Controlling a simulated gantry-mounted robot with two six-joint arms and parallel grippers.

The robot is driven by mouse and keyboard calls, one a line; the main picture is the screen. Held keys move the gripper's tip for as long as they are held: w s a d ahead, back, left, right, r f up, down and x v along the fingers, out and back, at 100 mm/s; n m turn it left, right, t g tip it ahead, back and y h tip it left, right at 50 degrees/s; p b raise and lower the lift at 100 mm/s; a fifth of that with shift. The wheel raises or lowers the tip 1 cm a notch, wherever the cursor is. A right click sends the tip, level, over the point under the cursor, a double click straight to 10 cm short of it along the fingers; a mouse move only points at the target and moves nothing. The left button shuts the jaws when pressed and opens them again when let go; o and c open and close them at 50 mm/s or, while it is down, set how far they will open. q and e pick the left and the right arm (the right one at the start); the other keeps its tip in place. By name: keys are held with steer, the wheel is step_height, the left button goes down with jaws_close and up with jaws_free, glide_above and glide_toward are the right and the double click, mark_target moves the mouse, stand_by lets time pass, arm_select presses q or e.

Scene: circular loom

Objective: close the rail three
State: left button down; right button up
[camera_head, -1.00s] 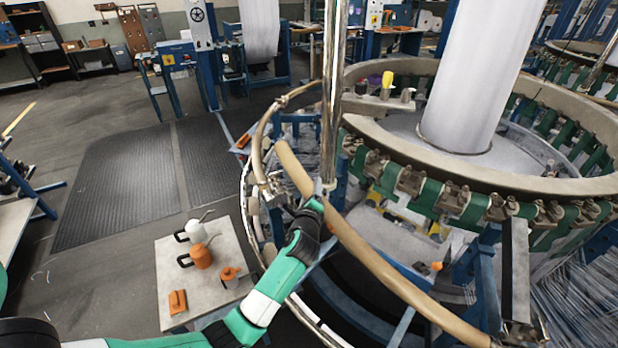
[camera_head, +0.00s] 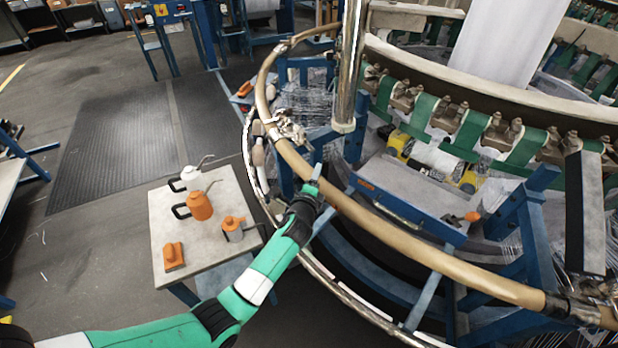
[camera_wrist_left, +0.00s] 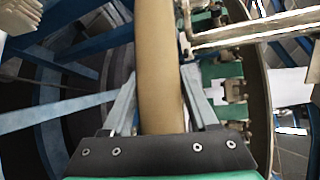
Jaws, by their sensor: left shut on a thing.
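The tan curved rail segment (camera_head: 415,241) runs across the front of the loom in the head view. Its right end meets a metal coupling (camera_head: 572,308). Its left end lies at the metal clamp joint (camera_head: 290,130), in line with the fixed tan rail (camera_head: 263,88); whether it is fully seated I cannot tell. My left gripper (camera_head: 316,178) is shut on the rail segment near its left end. In the left wrist view, the gripper's fingers (camera_wrist_left: 158,95) stand on either side of the rail (camera_wrist_left: 157,60). My right gripper is not in view.
A vertical chrome post (camera_head: 350,70) stands just behind the rail. A small table (camera_head: 205,255) with oil cans and orange items stands left of my arm. Blue frame beams (camera_head: 410,208) and green straps (camera_head: 470,130) lie inside the ring. Floor at left is open.

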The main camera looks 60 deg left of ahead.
arm_select(q)
steer(key=shift+s+f, duration=0.25)
steer(key=shift+f, duration=0.65)
steer(key=shift+c, duration=0.9)
jaws_free()
steer(key=shift+w+r, duration=0.1)
steer(key=shift+w, duration=0.1)
steer(key=shift+r, duration=0.1)
steer(key=shift+r, duration=0.15)
steer(key=shift+s+d+r, duration=0.1)
steer(key=shift+d+r, duration=0.05)
steer(key=shift+d, duration=0.05)
steer(key=p+v, duration=0.4)
steer(key=v, duration=0.7)
steer(key=shift+s, duration=0.1)
